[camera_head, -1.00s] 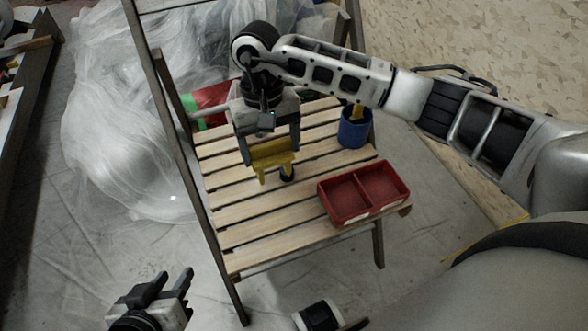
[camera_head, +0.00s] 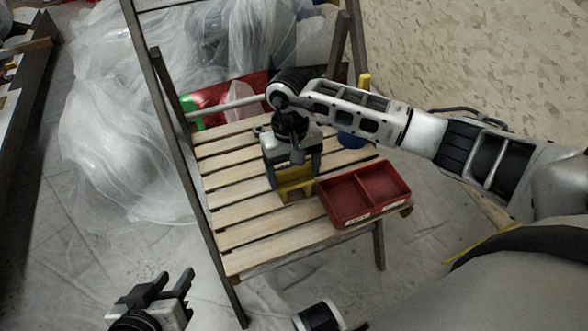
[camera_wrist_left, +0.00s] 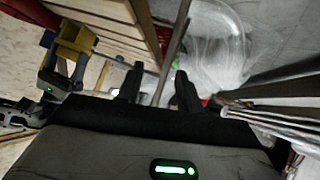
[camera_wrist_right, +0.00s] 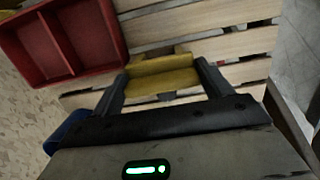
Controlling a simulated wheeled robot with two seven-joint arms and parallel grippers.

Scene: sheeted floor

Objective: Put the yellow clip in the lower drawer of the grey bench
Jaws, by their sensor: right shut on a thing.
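The yellow clip (camera_head: 296,188) is held in my right gripper (camera_head: 294,177), close over the wooden slats just left of the red tray. It spans between both fingers in the right wrist view (camera_wrist_right: 162,77). It also shows at the upper left of the left wrist view (camera_wrist_left: 75,42). I cannot tell whether it touches the slats. My left gripper (camera_head: 172,287) is open and empty, low at the left, apart from the slatted stand; its fingers also show in the left wrist view (camera_wrist_left: 157,88). I see no grey bench or drawer in these views.
A red two-compartment tray (camera_head: 340,217) sits at the slatted stand's (camera_head: 245,237) front right. A blue cup (camera_head: 352,140), partly hidden by my right arm, stands behind it with a yellow thing (camera_head: 365,82) showing above. Crumpled plastic sheeting (camera_head: 110,150) lies left and behind.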

